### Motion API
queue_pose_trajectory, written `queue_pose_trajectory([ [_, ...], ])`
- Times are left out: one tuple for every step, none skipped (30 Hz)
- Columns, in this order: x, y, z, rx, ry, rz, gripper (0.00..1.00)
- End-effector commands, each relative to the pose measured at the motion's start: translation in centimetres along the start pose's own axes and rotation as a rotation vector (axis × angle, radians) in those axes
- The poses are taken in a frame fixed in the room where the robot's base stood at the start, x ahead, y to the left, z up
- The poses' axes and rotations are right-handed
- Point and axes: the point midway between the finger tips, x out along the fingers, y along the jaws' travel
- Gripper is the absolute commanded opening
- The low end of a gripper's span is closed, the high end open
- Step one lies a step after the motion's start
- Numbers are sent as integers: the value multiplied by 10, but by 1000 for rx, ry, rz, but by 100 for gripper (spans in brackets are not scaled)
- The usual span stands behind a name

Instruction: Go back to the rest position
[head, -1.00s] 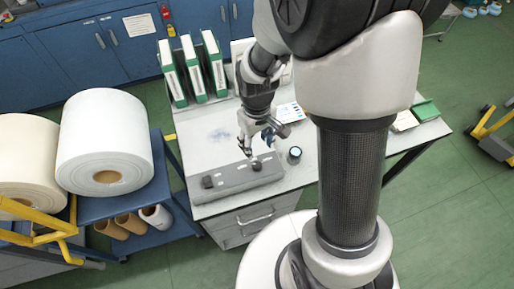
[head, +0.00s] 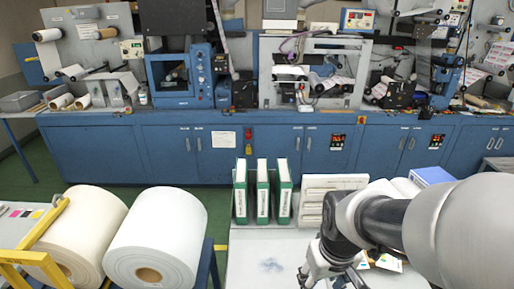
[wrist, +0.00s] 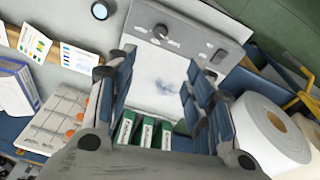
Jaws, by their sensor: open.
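My gripper (head: 326,272) is at the lower right of the head view, above the white table (head: 250,245), with my arm reaching in from the right. In the wrist view my gripper (wrist: 160,62) is open, its blue-padded fingers apart with only table surface between them. It holds nothing. A grey control box with black knobs (wrist: 195,27) lies on the table beyond the fingertips and apart from them. The head view does not show this box now.
Green-and-white binders (head: 262,192) stand at the table's back edge. Large white rolls (head: 158,238) are at the left beside a yellow frame (head: 40,250). A dark round cup (wrist: 100,11) is near the box. A long blue cabinet (head: 290,150) carries the machine behind.

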Motion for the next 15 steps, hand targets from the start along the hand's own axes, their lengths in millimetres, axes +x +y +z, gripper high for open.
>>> queue_pose_trajectory([
  [-13,-1,8,17,38,6,48],
  [-21,-2,14,30,55,9,48],
  [-31,-4,22,44,77,12,48],
  [-37,-5,28,57,93,14,48],
  [-44,-6,35,68,111,16,48],
  [-51,-7,44,83,131,18,48],
  [-56,-8,50,95,148,20,48],
  [-60,-9,57,104,162,21,48],
  [-65,-11,65,118,180,22,48],
  [-68,-12,71,127,193,23,48],
  [-70,-13,76,135,205,23,48],
  [-73,-14,83,145,218,23,48],
  [-75,-14,87,152,227,24,48],
  [-76,-15,90,157,234,24,48],
  [-77,-16,95,163,241,24,48],
])
